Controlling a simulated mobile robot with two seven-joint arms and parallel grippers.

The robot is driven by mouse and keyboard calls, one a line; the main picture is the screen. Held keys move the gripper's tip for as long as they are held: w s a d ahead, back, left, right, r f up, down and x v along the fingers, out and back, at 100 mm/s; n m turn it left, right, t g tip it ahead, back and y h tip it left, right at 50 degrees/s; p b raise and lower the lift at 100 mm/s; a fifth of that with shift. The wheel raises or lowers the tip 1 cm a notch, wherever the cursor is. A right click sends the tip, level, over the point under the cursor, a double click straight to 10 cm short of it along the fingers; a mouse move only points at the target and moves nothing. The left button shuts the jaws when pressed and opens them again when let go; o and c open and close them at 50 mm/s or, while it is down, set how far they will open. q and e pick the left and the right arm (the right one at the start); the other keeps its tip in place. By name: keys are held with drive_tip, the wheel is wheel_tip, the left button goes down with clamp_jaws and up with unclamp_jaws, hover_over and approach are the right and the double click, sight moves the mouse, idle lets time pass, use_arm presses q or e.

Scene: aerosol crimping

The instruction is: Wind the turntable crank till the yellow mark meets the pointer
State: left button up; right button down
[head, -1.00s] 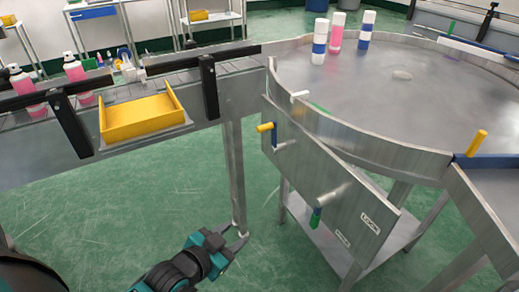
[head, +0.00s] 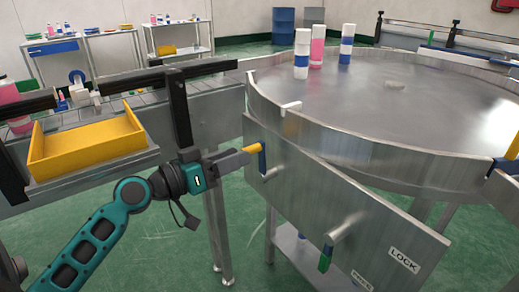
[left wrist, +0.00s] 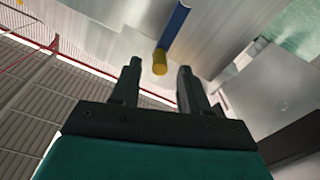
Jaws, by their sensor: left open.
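The turntable (head: 390,120) is a round grey metal table with a raised rim. Its crank has a blue arm (head: 262,160) and a yellow handle (head: 252,147) on the front panel. My left gripper (head: 243,157) is open at the handle. In the left wrist view, the yellow handle (left wrist: 160,64) shows between the tips of my open left gripper (left wrist: 158,70), with the blue arm (left wrist: 178,25) beyond; contact cannot be told. A small white piece at the rim (head: 291,106) may be the pointer. I cannot make out the yellow mark. My right gripper is not in view.
Several capped cans (head: 318,46) stand on the turntable.

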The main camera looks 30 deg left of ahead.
sight(260, 148)
use_arm(q)
drive_tip(key=shift+p+x, duration=0.55)
drive_tip(key=shift+x, duration=2.75)
drive_tip(key=shift+c, duration=0.3)
clamp_jaws()
